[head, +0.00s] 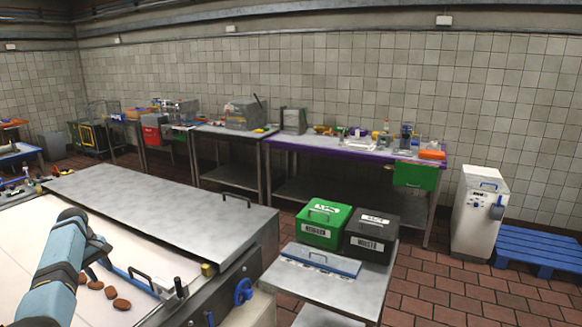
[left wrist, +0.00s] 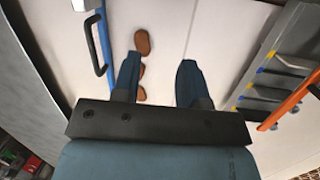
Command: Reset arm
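My left arm comes in from the lower left of the head view, and its gripper (head: 96,259) hangs over a white work surface (head: 128,264). In the left wrist view the gripper (left wrist: 160,62) is open, its two dark fingers apart with only the pale surface between them. Several brown oval biscuits (head: 121,304) lie on the surface close by. They also show in the left wrist view (left wrist: 142,42), beside and partly behind one finger. My right gripper is in neither view.
A blue bar with a dark handle (head: 141,278) runs along the surface near the gripper. A large metal cover (head: 160,195) lies behind. A green box (head: 322,225) and a black box (head: 371,237) stand on a metal side table to the right.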

